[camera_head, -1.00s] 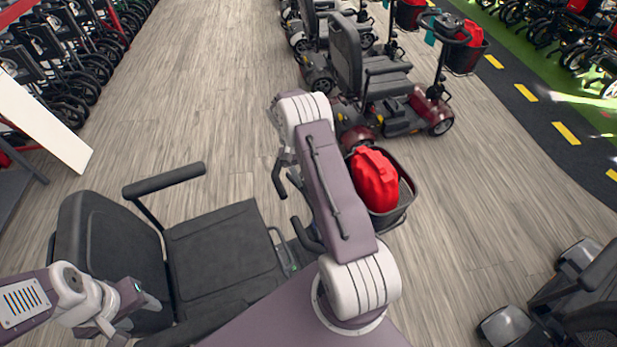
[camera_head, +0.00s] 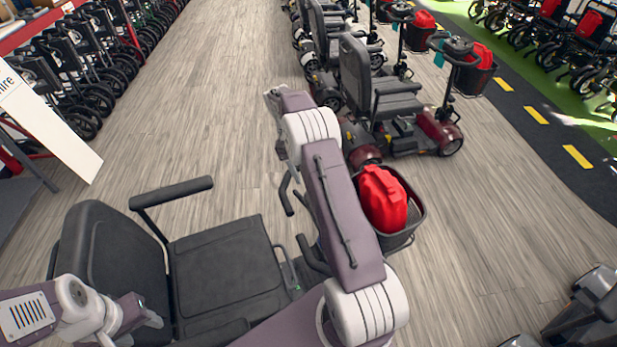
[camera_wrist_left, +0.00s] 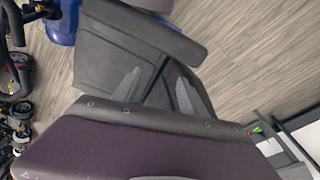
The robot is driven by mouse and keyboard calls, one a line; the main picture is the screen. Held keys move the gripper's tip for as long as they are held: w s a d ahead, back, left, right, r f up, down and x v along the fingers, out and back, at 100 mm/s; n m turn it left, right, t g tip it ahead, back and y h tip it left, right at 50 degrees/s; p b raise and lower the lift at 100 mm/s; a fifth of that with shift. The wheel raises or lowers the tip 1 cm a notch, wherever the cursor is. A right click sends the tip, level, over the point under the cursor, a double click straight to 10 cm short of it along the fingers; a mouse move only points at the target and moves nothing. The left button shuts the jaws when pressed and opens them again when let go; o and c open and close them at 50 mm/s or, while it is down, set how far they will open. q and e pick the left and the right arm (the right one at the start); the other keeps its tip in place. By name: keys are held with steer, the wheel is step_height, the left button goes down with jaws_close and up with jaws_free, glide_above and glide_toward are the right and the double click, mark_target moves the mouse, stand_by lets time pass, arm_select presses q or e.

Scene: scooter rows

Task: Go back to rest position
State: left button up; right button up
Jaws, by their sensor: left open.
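My left gripper (camera_head: 148,316) is at the lower left of the head view, in front of the black scooter seat (camera_head: 222,262). It looks open and I see nothing held in it; its fingers are small in the picture. My other arm (camera_head: 338,205) runs up the middle of the head view in a raised, folded pose.
A red bag (camera_head: 383,200) sits in a black basket (camera_head: 410,225) just right of my middle arm. A row of scooters (camera_head: 385,95) stands ahead to the right. Wheelchairs (camera_head: 75,75) and a white board (camera_head: 50,125) stand at left. The wooden floor (camera_head: 205,90) between is clear.

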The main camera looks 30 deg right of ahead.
step_height(320, 180, up, 6)
steer(key=w+a+f+t, duration=0.1)
steer(key=w+a, duration=0.1)
steer(key=a, duration=0.1)
steer(key=s+a+r+n+t, duration=0.1)
steer(key=s+a+r+n, duration=0.2)
steer(key=s+a+r, duration=0.4)
steer(key=s+a+f+n+t+y, duration=0.1)
steer(key=s+a+f, duration=0.2)
steer(key=s+f, duration=0.2)
steer(key=s+a+f+n+t, duration=0.1)
steer(key=s+a+f+n, duration=0.1)
steer(key=s+a+f, duration=0.2)
steer(key=shift+s+a+f+t+y, duration=0.3)
steer(key=shift+s+f+t+y, duration=0.15)
steer(key=shift+s, duration=1.35)
